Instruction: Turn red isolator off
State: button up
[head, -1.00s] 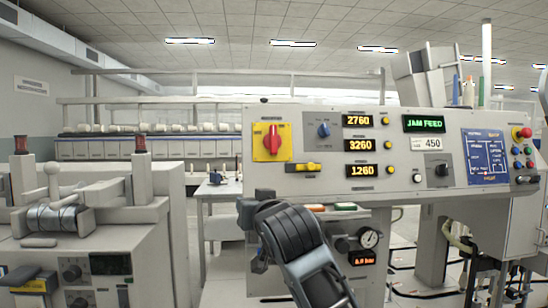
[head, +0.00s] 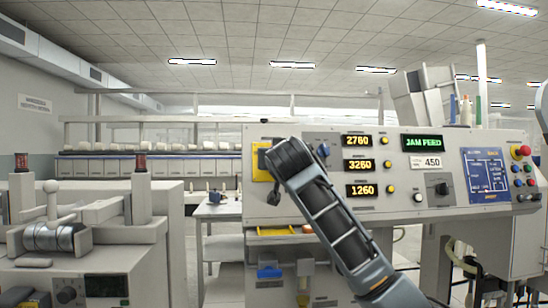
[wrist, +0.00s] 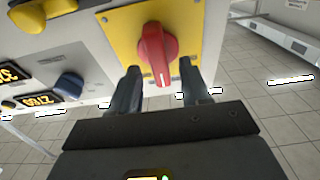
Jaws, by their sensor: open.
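The red isolator knob (wrist: 155,55) sits on a yellow plate (wrist: 118,25) on the grey panel in the wrist view. Its white mark lies along the handle toward my gripper. My gripper (wrist: 163,80) is open, with one dark finger on each side of the knob's near end. I cannot tell whether the fingers touch it. In the head view my arm covers the knob, and only the left part of the yellow plate (head: 260,165) shows.
The panel (head: 420,205) carries a blue knob (head: 323,150), orange number displays (head: 357,141), a green display reading JAM FEED (head: 422,142) and a black knob (head: 441,188). A machine with a white-ball lever (head: 51,187) stands at the left. A table (head: 215,210) stands behind.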

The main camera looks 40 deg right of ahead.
jog(key=shift+x, duration=0.8)
jog(key=shift+c, duration=0.4)
grip_shut()
